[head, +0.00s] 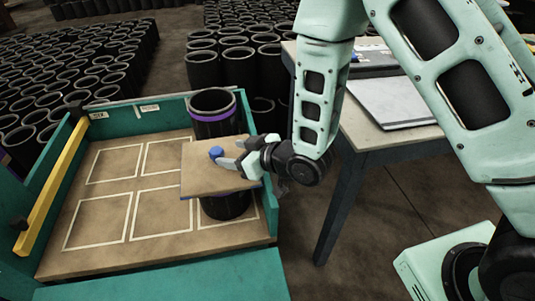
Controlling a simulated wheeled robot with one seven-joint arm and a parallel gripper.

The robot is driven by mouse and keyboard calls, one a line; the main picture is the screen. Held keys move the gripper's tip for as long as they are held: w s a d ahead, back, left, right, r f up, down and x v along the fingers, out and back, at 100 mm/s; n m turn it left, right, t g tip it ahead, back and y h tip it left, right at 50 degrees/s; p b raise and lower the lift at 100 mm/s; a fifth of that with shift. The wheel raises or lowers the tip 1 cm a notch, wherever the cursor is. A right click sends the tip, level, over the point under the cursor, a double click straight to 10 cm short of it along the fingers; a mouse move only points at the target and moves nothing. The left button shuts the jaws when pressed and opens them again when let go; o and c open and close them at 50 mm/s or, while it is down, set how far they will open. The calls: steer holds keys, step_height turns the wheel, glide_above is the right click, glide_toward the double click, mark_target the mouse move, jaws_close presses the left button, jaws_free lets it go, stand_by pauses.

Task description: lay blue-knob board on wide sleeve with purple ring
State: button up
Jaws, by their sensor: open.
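The square tan board (208,180) with a blue knob (216,153) covers the top of a black sleeve (226,207) in the right part of the green-walled tray. It looks roughly level and seems to rest on that sleeve, though their contact is hidden.
The tray floor (130,215) has white outlined squares, empty at left and middle. A yellow bar (52,185) runs along the tray's left side. A table (360,125) with a grey flat case (390,102) stands at right. Many black sleeves (75,80) crowd the floor behind.

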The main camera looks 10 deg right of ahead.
steer(key=p+v, duration=0.1)
steer(key=v, duration=0.5)
steer(key=shift+s+d+r+p, duration=0.1)
steer(key=shift+s+r+p, duration=0.1)
steer(key=shift+r+p, duration=0.15)
steer(key=shift+f+p+v, duration=0.1)
steer(key=shift+p+v, duration=1.15)
steer(key=shift+p, duration=1.15)
steer(key=shift+f+p+v, duration=0.15)
steer(key=shift+p+v, duration=1.15)
steer(key=shift+p, duration=1.05)
step_height(320, 180, up, 10)
steer(key=s+a+g+h+p, duration=0.2)
steer(key=a+g+h, duration=0.1)
steer(key=g+h, duration=0.15)
steer(key=s+d+r+g+h+p, duration=0.1)
steer(key=s+d+r+g+h, duration=0.1)
steer(key=s+r, duration=0.4)
steer(key=s+d+r+m+g+h, duration=0.1)
steer(key=s+d+r+g+h, duration=0.1)
steer(key=s+r, duration=0.5)
steer(key=s+d+g, duration=0.1)
steer(key=s, duration=0.2)
steer(key=shift+r+p, duration=0.15)
steer(key=shift+p, duration=0.25)
